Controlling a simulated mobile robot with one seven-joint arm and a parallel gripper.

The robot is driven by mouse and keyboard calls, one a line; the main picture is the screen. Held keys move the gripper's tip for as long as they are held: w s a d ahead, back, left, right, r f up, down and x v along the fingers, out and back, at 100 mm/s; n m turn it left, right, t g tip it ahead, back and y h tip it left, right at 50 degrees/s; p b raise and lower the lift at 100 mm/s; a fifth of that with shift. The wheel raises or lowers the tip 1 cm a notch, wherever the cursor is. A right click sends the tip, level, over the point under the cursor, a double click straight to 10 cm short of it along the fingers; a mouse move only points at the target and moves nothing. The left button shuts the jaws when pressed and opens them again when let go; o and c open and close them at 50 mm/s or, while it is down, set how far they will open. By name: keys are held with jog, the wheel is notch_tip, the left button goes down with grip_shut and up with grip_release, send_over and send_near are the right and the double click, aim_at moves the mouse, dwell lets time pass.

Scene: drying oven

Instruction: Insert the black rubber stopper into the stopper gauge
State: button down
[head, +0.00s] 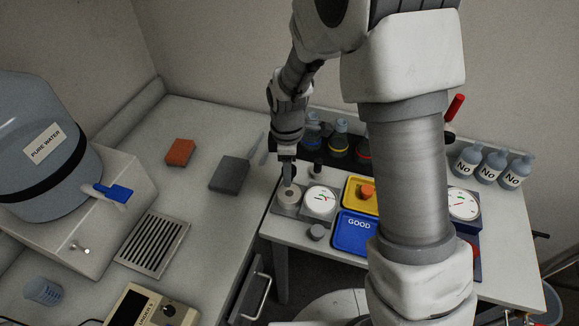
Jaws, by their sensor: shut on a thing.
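The stopper gauge (304,211) is a grey block on the right-hand table, with a round pale seat (290,193) on its left and a white dial (320,200) on its right. My gripper (288,181) points down right over the pale seat. It is shut on a small dark thing, which appears to be the black rubber stopper. The fingers and the small size hide most of the stopper. I cannot tell whether it is in the seat's hole or just above it.
A yellow tray (355,203) and a blue GOOD tray (353,236) lie right of the gauge. Bottles (338,140) line the back. The left bench has clear room.

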dwell(0.3)
jog(key=shift+f+b, duration=2.05)
jog(key=shift+f, duration=0.45)
jog(key=shift+f+b, duration=0.65)
jog(key=shift+f, duration=0.1)
jog(key=shift+c, duration=1.8)
grip_release()
jog(key=o, duration=0.4)
jog(key=shift+c, duration=0.2)
jog(key=shift+r, duration=0.1)
jog(key=shift+r+p, duration=2.9)
jog(key=shift+r, duration=1)
